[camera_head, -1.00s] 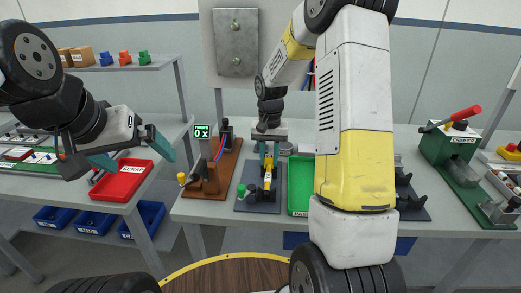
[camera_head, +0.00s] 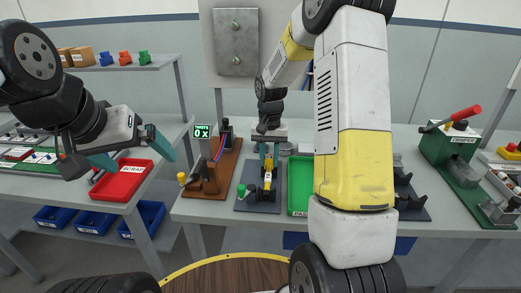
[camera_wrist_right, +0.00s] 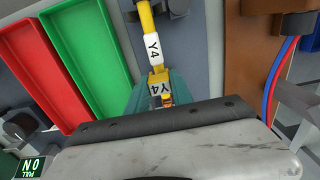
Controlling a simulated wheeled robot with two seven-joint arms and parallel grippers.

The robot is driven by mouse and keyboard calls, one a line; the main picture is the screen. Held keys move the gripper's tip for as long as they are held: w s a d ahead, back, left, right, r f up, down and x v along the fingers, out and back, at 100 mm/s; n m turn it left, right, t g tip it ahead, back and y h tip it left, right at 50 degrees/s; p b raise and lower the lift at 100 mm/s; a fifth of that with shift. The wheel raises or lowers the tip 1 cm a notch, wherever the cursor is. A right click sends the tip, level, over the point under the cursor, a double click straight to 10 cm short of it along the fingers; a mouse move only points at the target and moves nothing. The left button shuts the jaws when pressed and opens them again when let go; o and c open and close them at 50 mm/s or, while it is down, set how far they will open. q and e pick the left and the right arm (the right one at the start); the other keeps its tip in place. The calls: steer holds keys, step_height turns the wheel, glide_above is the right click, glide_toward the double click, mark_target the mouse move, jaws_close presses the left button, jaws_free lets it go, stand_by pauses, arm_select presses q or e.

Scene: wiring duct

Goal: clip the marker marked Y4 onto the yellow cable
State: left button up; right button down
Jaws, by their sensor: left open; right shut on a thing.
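The yellow cable (camera_wrist_right: 146,18) runs down from the top of the right wrist view, with a white sleeve lettered Y4 (camera_wrist_right: 152,48) around it. Just below, a small yellow-and-white piece lettered Y4, the marker (camera_wrist_right: 159,88), sits between the teal fingers of my right gripper (camera_wrist_right: 160,98). The marker is in line with the cable; whether it is clipped around it I cannot tell. In the head view my right gripper (camera_head: 268,165) points down at the yellow cable (camera_head: 267,184) over a dark plate. My left gripper (camera_head: 134,149) is open and empty, above the red scrap tray.
The red scrap tray (camera_head: 120,194) is at left. A green tray (camera_head: 291,200) lies right of the dark plate (camera_head: 246,206), partly behind my right arm. A brown stand (camera_head: 224,184) with red and blue cables is left of the plate. A green crimping press (camera_head: 462,174) stands at right.

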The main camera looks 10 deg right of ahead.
mark_target(269, 157)
steer(key=shift+f, duration=1.1)
steer(key=c, duration=1)
jaws_free()
steer(key=shift+c, duration=0.2)
steer(key=shift+r, duration=0.1)
steer(key=shift+r, duration=3.85)
steer(key=shift+r, duration=0.1)
steer(key=s+r+n+t+y, duration=0.1)
steer(key=s+r+n+t, duration=0.15)
steer(key=s+r, duration=1)
steer(key=s+a+r+t, duration=0.1)
steer(key=s+t, duration=0.1)
steer(key=s, duration=0.4)
steer(key=s+a+r+n+t+y, duration=0.1)
steer(key=s+r, duration=0.1)
steer(key=s, duration=0.3)
steer(key=shift+s+t, duration=0.35)
steer(key=shift+s, duration=0.05)
